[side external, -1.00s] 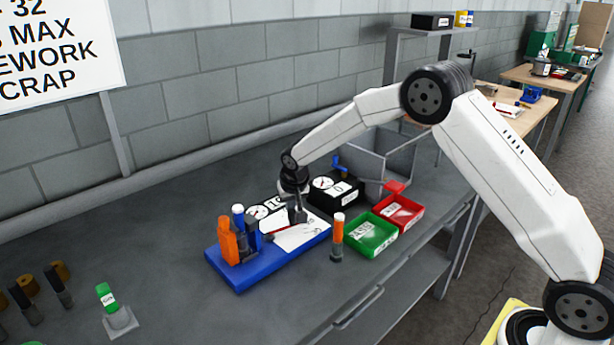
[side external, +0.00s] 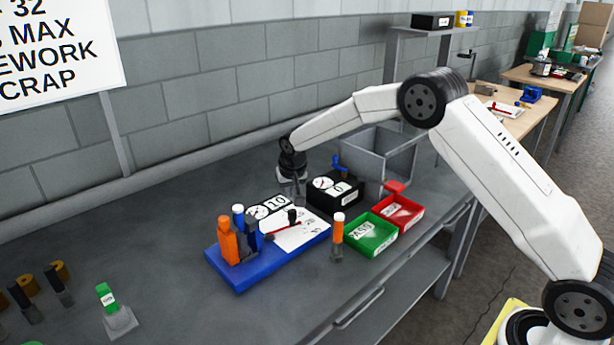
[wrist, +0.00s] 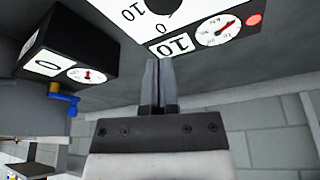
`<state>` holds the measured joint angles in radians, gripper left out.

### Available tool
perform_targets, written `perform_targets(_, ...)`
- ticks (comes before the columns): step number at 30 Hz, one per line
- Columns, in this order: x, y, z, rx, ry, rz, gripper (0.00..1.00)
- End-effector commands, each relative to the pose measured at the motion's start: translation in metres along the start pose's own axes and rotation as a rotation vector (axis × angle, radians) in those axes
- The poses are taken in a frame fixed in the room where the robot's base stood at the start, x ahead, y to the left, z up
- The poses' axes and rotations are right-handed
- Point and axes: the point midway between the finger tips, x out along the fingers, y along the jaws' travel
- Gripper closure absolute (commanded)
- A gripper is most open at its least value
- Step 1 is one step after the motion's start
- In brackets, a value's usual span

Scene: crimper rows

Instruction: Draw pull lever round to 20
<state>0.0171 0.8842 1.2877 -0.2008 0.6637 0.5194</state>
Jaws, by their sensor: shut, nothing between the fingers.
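The blue base (side external: 240,283) carries a white scale plate (side external: 297,240) with printed numbers, a red pointer (side external: 283,229) and an upright black knob (side external: 292,214), which looks like the pull lever's grip.
Right of the base is a black box (side external: 322,200) reading 0, with a blue lever (side external: 340,163). Orange and blue upright handles (side external: 228,240) stand on the base's left end. A white-capped orange tool (side external: 338,230), green tray (side external: 371,247) and red tray (side external: 412,222) stand in front.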

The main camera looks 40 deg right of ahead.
Motion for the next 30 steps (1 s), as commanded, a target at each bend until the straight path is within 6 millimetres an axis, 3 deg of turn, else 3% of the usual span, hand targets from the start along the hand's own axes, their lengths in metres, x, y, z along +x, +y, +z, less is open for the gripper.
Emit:
perform_targets(15, -0.069, -0.005, -0.001, 0.000, 0.002, -0.001, 1.00)
perform_targets(30, -0.082, -0.006, 0.003, -0.002, 0.001, 0.000, 1.00)
